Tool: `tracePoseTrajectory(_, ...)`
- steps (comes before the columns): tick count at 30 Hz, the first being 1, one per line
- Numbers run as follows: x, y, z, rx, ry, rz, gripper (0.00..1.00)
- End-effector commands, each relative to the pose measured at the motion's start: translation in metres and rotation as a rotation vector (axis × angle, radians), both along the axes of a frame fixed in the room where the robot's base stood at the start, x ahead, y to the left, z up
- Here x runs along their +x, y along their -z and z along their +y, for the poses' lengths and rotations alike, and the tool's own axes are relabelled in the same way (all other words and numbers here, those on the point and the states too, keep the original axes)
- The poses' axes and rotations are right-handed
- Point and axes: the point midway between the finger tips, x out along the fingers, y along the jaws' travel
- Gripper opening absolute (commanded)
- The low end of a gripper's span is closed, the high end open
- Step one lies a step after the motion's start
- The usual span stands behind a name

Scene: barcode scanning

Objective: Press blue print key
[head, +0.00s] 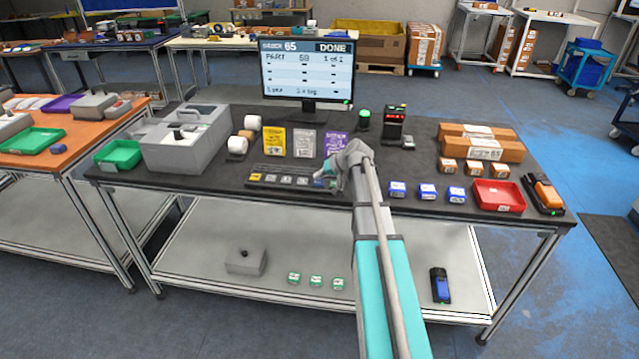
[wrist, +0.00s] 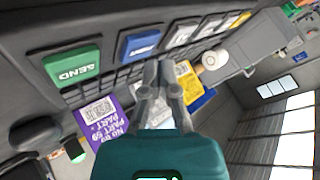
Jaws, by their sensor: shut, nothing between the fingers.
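The blue print key (wrist: 142,42) sits in the key panel (head: 262,184), between the green SEND key (wrist: 72,65) and the pale keys (wrist: 181,35). In the head view the blue key (head: 318,183) shows only in part, beside my fingertips. My gripper (wrist: 159,68) is shut and empty, its fingertips close to the blue key in the wrist view. In the head view my gripper (head: 326,174) is low over the right part of the panel and hides some of it. I cannot tell whether the fingertips touch the key.
The monitor (head: 306,72) behind the panel reads "DONE". Yellow, white and purple packets (head: 336,143) stand behind the keys. A grey printer (head: 185,142) is on the left. Blue boxes (head: 427,191) and a red tray (head: 498,195) lie to the right.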

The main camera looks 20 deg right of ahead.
Motion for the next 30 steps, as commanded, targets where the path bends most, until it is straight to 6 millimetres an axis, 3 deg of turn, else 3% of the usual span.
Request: tracePoseTrajectory(30,0.0007,0.0093,-0.0002,0.0,0.0,0.0,0.0)
